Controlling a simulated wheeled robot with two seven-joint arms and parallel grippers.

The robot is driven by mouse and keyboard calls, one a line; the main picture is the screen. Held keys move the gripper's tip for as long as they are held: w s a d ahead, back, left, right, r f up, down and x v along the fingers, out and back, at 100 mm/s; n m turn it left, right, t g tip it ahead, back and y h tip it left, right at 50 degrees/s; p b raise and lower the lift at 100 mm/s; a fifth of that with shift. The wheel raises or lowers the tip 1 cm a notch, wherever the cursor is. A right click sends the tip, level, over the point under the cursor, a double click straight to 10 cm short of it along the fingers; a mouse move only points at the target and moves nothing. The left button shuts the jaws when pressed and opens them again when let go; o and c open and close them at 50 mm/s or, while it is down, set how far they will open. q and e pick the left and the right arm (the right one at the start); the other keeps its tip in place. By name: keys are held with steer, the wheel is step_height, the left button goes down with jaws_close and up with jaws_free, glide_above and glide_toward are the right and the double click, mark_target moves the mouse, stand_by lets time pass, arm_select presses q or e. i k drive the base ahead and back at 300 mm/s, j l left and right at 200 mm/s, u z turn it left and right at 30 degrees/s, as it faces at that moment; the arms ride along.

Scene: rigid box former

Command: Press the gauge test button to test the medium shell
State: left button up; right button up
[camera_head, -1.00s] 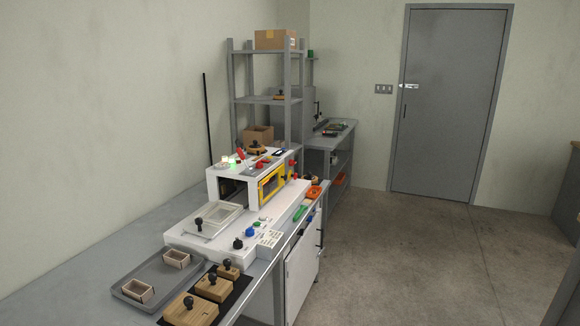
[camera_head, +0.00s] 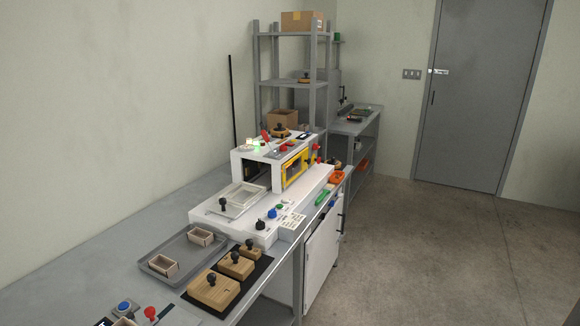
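At the bottom left edge of the head view, a partly cut-off device carries a blue button (camera_head: 123,307) and a red-knobbed lever (camera_head: 150,313). A small open box shell (camera_head: 124,322) shows beside them, cut by the frame edge. I cannot tell from here whether this device is the gauge. Two more open box shells, one nearer (camera_head: 163,266) and one farther (camera_head: 200,237), stand on a grey tray (camera_head: 180,255). I cannot tell which shell is the medium one. Neither of my grippers is in view.
Wooden blocks with black knobs (camera_head: 212,290) sit on a black mat beside the tray. Behind stands the white box former machine (camera_head: 225,232) with several buttons and a yellow-framed opening. A shelf rack (camera_head: 290,80) stands farther back. Open floor (camera_head: 440,260) lies to the right.

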mark_target(123, 306)
steer(key=u, duration=1.35)
